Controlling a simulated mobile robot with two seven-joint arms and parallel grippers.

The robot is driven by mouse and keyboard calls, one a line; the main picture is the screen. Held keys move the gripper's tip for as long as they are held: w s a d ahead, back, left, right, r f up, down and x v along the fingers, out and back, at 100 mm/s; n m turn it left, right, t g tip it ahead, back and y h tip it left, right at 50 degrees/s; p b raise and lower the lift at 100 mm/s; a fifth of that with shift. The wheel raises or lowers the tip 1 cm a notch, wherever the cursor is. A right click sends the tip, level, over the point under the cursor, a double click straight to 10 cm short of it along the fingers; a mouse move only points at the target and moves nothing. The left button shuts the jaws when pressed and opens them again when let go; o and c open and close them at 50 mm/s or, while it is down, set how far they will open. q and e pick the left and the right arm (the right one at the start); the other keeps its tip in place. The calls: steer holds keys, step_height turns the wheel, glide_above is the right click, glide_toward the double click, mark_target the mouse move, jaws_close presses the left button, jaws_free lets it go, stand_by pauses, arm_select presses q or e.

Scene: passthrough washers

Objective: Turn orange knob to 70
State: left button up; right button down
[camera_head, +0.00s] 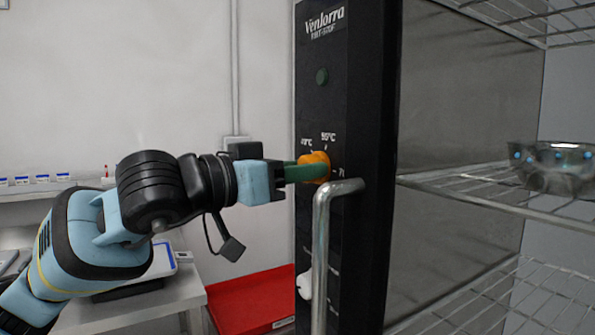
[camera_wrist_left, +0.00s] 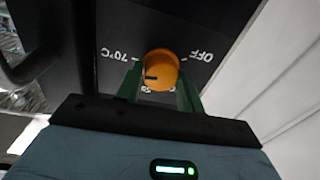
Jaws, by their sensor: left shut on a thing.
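The orange knob (camera_head: 314,166) sits on the black control panel (camera_head: 338,120), with temperature marks around it. My left gripper (camera_head: 305,172) reaches it from the left, and its green fingers are shut on the knob. In the left wrist view the knob (camera_wrist_left: 159,70) lies between the two green fingers (camera_wrist_left: 160,92). A dark pointer line shows on the knob's lower left part. In that view "70°C" stands to the knob's left and "OFF" to its upper right; a mark below it is partly hidden by the gripper. My right gripper is not in view.
A metal door handle (camera_head: 320,250) stands just right of and below the knob. Wire shelves (camera_head: 470,190) lie inside the open cabinet at right. A red tray (camera_head: 250,300) stands below.

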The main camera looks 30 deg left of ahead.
arm_select(q)
steer(key=shift+a+r+m, duration=0.1)
steer(key=shift+r+m, duration=0.05)
steer(key=shift+m, duration=0.55)
steer(key=o, duration=0.6)
steer(key=shift+c, duration=0.2)
steer(key=o, duration=0.4)
steer(key=shift+w, duration=0.2)
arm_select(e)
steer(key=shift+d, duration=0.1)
arm_select(q)
steer(key=shift+s, duration=0.15)
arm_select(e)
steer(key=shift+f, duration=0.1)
arm_select(q)
steer(key=b+v, duration=0.2)
steer(key=v, duration=0.5)
steer(key=shift+s+a, duration=0.15)
steer(key=shift+s, duration=0.15)
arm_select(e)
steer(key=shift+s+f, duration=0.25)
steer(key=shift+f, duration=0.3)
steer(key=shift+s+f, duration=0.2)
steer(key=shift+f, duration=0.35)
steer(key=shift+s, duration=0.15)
